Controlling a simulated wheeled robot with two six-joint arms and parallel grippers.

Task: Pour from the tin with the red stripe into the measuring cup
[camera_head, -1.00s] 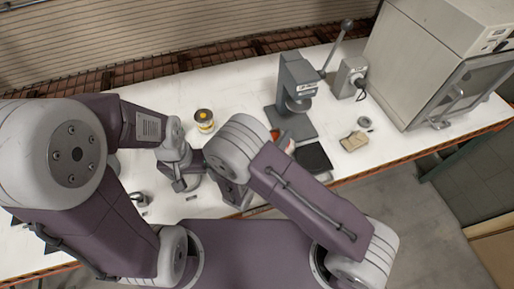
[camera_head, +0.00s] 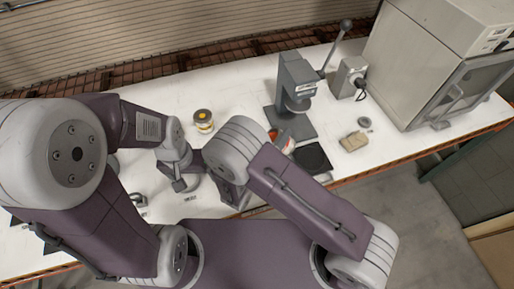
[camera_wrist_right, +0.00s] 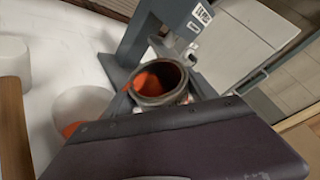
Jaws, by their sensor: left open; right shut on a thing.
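The tin with the red stripe (camera_head: 288,146) shows partly past my right forearm in the head view. In the right wrist view the tin (camera_wrist_right: 178,98) is open-mouthed with orange-red colorant inside, and my right gripper (camera_wrist_right: 162,98) is shut on it. A pale cup (camera_wrist_right: 82,103), apparently the measuring cup, is left of the tin in that view, with orange-red low on it. I cannot tell whether colorant is flowing between them. My right fingertips are hidden in the head view. My left gripper (camera_head: 180,184) is open, low over the table's front left.
A yellow-topped tin (camera_head: 203,121) stands on the white table (camera_head: 235,95). A grey lever press (camera_head: 297,90) stands behind the held tin, with a black pad (camera_head: 313,158) to its right. A tan block (camera_head: 353,141) and a large beige cabinet (camera_head: 425,60) are further right.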

